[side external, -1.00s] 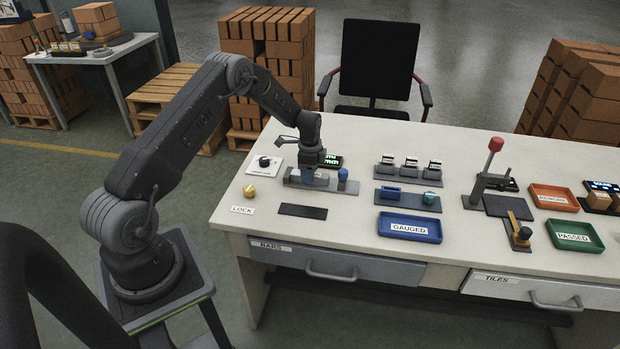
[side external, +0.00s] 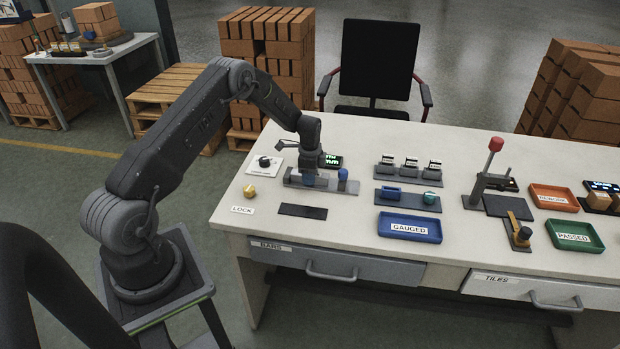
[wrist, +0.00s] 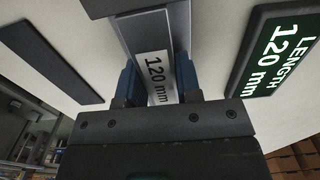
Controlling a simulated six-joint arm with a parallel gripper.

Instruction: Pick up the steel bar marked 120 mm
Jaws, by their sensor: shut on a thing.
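The steel bar (wrist: 152,30) is grey with a white label reading "120 mm" in the wrist view. It lies between the two blue fingers of my gripper (wrist: 157,78), which is shut on it. In the side external view my gripper (side external: 309,180) is down at the grey gauge fixture (side external: 345,189) on the bench. The bar is mostly hidden there by the gripper. The gauge display (wrist: 278,50) beside the bar reads "LENGTH 120 mm".
A blue knob (side external: 343,174) stands just right of the gripper. A dark flat pad (side external: 303,212) lies in front. The blue GAUGED tray (side external: 410,238), a rack with blue pieces (side external: 408,198), and a red-knobbed lever (side external: 495,145) are further right. A yellow knob (side external: 249,191) is at left.

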